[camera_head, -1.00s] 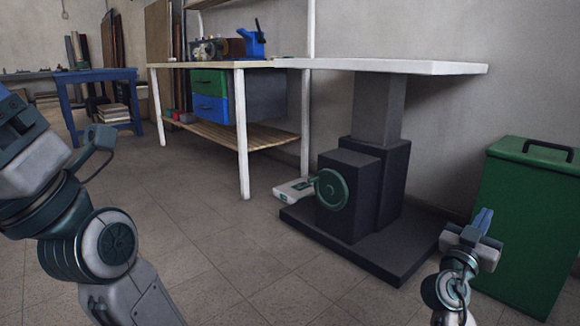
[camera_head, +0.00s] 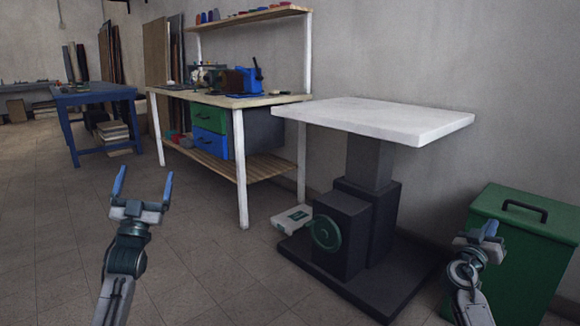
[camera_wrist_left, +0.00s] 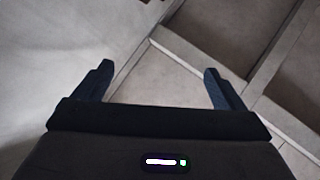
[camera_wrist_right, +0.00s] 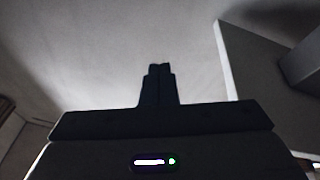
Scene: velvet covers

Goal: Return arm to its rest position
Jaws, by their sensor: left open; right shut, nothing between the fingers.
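My left gripper (camera_head: 143,190) is at the lower left of the head view, pointing up above the tiled floor. Its two blue fingers are spread with nothing between them. In the left wrist view the open fingers (camera_wrist_left: 160,88) are wide apart and empty. My right gripper (camera_head: 489,229) is at the lower right of the head view, in front of the green bin. In the right wrist view its fingers (camera_wrist_right: 157,72) are together with nothing held.
A white-topped lift table (camera_head: 375,118) on a dark pedestal stands at centre right. The green bin (camera_head: 530,240) is behind my right gripper. A wooden workbench (camera_head: 270,99) and a blue table (camera_head: 95,94) stand further back. Floor around my left gripper is clear.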

